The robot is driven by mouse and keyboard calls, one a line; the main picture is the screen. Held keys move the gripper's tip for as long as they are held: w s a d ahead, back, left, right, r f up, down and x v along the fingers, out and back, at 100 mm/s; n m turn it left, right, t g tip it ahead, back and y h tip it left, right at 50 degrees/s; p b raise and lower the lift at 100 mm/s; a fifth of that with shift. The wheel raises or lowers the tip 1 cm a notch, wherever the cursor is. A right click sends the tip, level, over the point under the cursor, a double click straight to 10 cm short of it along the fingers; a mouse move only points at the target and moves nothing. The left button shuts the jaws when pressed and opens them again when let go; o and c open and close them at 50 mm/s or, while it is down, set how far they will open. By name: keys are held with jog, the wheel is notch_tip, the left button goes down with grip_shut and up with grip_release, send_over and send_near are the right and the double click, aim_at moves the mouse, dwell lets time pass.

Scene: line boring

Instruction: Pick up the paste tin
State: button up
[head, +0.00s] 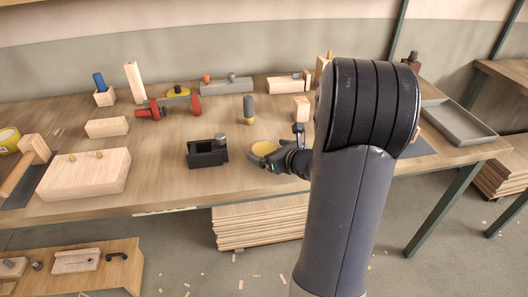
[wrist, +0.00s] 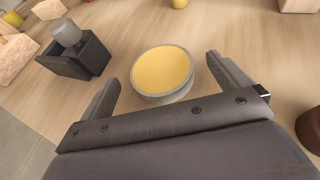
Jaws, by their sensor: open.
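The paste tin is a low round grey tin with a yellow top; in the wrist view the tin (wrist: 162,72) stands on the wooden bench just ahead of and between my two fingertips. My gripper (wrist: 164,78) is open, with one finger on each side of the tin and a visible gap on both sides. In the head view the tin (head: 264,148) shows as a yellow disc near the bench's front edge, partly hidden by my gripper (head: 266,163).
A black block holder with a grey knob (head: 207,151) stands left of the tin, and it also shows in the wrist view (wrist: 78,53). A dark grey peg with a yellow base (head: 248,110) stands behind. A grey tray (head: 456,121) lies at the right.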

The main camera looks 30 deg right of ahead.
aim_at(260, 148)
jog(key=shift+x, duration=1.1)
jog(key=c, duration=1.2)
